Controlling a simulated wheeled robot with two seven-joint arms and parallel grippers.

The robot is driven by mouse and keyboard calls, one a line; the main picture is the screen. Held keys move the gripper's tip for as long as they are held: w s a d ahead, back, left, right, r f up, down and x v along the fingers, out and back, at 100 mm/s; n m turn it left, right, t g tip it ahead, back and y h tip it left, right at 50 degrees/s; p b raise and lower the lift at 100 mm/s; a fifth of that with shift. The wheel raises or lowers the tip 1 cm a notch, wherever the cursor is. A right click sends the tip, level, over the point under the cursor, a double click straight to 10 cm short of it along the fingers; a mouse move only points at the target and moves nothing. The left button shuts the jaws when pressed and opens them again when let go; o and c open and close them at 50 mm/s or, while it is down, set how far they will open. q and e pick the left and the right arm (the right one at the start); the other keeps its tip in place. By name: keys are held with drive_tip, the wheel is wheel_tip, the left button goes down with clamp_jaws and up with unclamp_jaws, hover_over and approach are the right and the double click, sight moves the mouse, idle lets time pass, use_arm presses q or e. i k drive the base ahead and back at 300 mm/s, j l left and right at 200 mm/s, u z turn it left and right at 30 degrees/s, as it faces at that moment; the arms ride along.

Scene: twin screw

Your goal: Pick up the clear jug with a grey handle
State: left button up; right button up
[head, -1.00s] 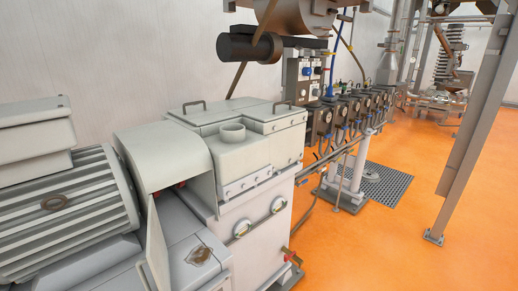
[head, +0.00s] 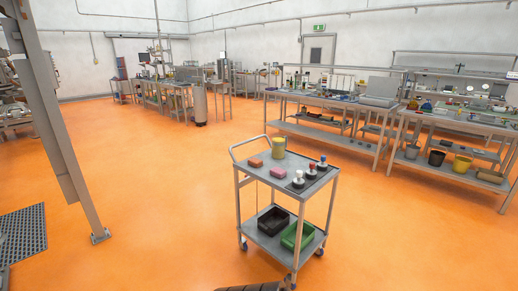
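I cannot make out a clear jug with a grey handle in the head view. A yellow mug-like container (head: 278,145) stands on the top shelf of a grey cart (head: 296,163), but it does not look clear. Small items on the distant benches are too small to tell apart. Neither of my grippers is in view.
The cart also holds red and pink blocks (head: 278,172), small bottles (head: 298,180), a black bin (head: 273,219) and a green bin (head: 298,236). Workbenches (head: 330,138) with tools and buckets stand behind. A steel post (head: 60,140) is at left. Orange floor (head: 150,190) is open between.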

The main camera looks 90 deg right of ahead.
sight(280, 145)
drive_tip(key=z, duration=2.95)
drive_tip(key=u, duration=3.45)
drive_tip(key=z, duration=3.45)
drive_tip(key=i+l+z, duration=0.55)
drive_tip(key=i+z, duration=0.2)
